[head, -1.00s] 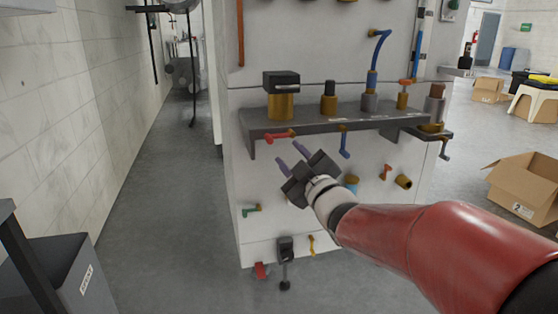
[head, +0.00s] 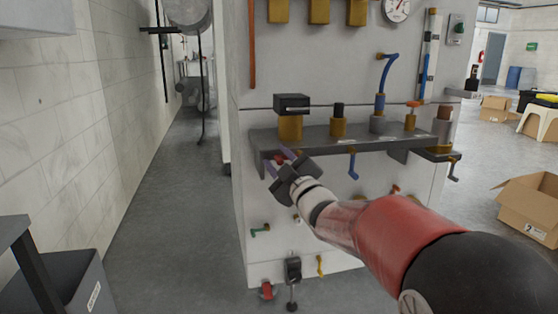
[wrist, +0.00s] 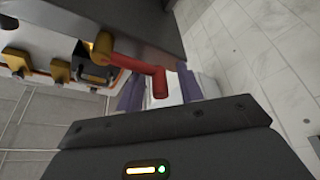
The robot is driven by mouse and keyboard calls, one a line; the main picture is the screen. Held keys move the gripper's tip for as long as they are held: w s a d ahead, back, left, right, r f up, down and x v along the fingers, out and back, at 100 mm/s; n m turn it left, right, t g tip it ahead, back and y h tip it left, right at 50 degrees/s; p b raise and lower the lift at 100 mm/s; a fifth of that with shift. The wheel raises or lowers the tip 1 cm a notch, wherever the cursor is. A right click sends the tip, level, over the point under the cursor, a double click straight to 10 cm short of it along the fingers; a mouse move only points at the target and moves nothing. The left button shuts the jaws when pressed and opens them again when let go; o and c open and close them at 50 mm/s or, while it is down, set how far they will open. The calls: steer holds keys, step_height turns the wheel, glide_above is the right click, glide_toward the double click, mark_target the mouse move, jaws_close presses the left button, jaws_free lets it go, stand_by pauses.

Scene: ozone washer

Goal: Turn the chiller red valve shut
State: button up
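The red valve (wrist: 133,66) is a bent red handle on a brass stem under the edge of a dark shelf. In the wrist view its bent end lies between the two purple fingers of my gripper (wrist: 158,84). The fingers are apart, with a visible gap on each side of the handle, and I cannot tell whether either touches it. In the head view my gripper (head: 280,160) is at the left end of the shelf, covering most of the red valve.
The grey shelf (head: 330,137) carries brass and blue fittings on the white cabinet. A blue handle (head: 353,165) hangs right of my gripper. A green valve (head: 260,230) and another red valve (head: 267,290) are lower. A grey bin (head: 75,280) stands left; the aisle floor is clear.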

steer(key=shift+c, duration=0.4)
jaws_close()
steer(key=shift+f+n, duration=0.2)
steer(key=shift+n, duration=0.1)
steer(key=n+b, duration=0.1)
steer(key=f+n+g+b, duration=0.1)
steer(key=b, duration=0.1)
steer(key=shift+d+f+n, duration=0.2)
steer(key=shift+f+n, duration=0.05)
steer(key=shift+n, duration=0.15)
steer(key=w+d+f+n+g+h+p, duration=0.1)
steer(key=d+f+n+g+h+p, duration=0.1)
steer(key=n, duration=1.1)
steer(key=shift+w+d+f+n+g+h, duration=0.5)
steer(key=shift+d+f+g, duration=0.55)
steer(key=shift+d, duration=0.75)
steer(key=shift+s+d+r, duration=0.1)
steer(key=shift+r, duration=0.05)
